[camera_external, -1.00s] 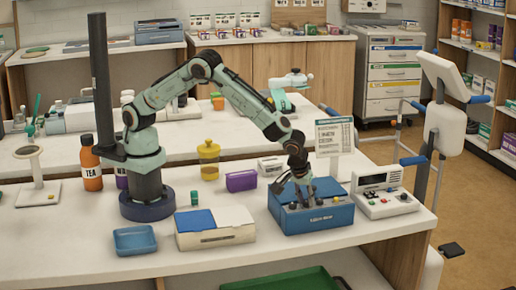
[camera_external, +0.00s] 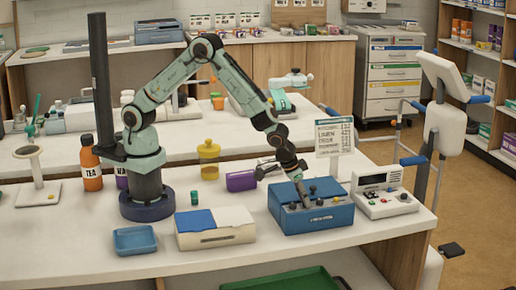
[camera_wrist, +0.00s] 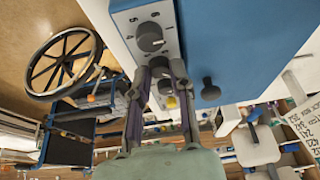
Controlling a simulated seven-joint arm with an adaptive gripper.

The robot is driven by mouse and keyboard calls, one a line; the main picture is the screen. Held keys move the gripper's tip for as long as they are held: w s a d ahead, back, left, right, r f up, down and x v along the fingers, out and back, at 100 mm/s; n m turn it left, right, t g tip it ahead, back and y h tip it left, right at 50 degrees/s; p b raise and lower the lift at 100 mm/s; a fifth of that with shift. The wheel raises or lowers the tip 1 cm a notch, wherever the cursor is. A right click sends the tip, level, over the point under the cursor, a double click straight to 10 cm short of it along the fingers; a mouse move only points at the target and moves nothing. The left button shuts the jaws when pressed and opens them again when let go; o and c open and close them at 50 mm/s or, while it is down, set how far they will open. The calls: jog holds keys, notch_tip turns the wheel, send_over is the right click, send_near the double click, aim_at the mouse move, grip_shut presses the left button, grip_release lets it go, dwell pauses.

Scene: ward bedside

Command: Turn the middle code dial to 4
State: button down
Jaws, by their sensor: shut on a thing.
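The blue box (camera_external: 330,217) stands on the near counter, with dark knobs on its top. In the wrist view, a pale panel (camera_wrist: 126,18) on the box carries a row of dark dials. One dial (camera_wrist: 150,37) with numbers around it is clear of my fingers. Another dial (camera_wrist: 165,87) shows beyond the fingertips. My gripper (camera_wrist: 160,68) is shut on the dial between these, apparently the middle code dial, which my fingers mostly hide. Its number cannot be read. In the external view my gripper (camera_external: 304,200) reaches down at a tilt onto the box.
A black knob (camera_wrist: 209,90) stands on the box beside my fingers. A white device (camera_external: 388,201) is close to the box's right, a white case with a blue panel (camera_external: 216,231) to its left.

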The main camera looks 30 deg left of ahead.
jog(key=shift+m, duration=0.5)
jog(key=c, duration=1)
grip_release()
jog(key=shift+w, duration=0.1)
